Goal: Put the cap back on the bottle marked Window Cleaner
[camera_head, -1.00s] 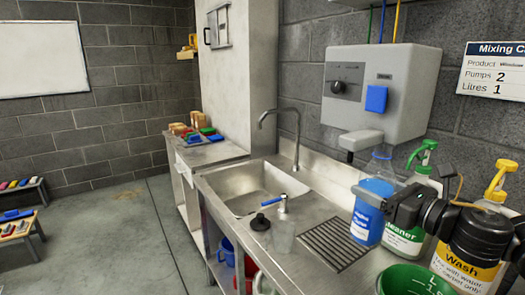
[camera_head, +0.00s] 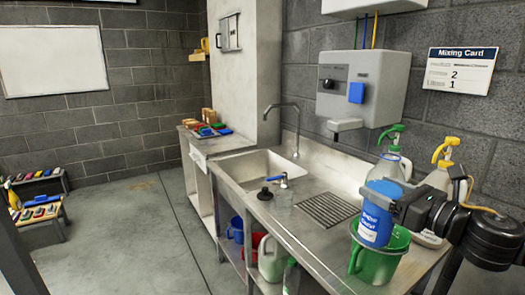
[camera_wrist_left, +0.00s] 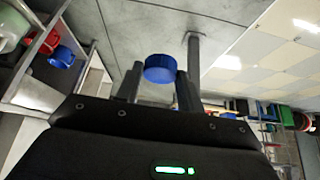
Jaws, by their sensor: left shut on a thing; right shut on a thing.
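The bottle (camera_head: 376,222) has a blue label with white lettering, too small to read fully. My right gripper (camera_head: 392,207) is shut on it from the right. It is held in front of a green jug (camera_head: 378,265), slightly tilted; I cannot tell whether they touch. The bottle's mouth is not clear. In the left wrist view, a blue ridged cap (camera_wrist_left: 160,68) sits between the fingertips of my left gripper (camera_wrist_left: 160,82), which is shut on it. My left gripper does not show in the head view.
Sprayer bottles with green (camera_head: 391,140) and yellow (camera_head: 442,155) triggers stand behind the held bottle. Buckets (camera_head: 236,228) are under the counter.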

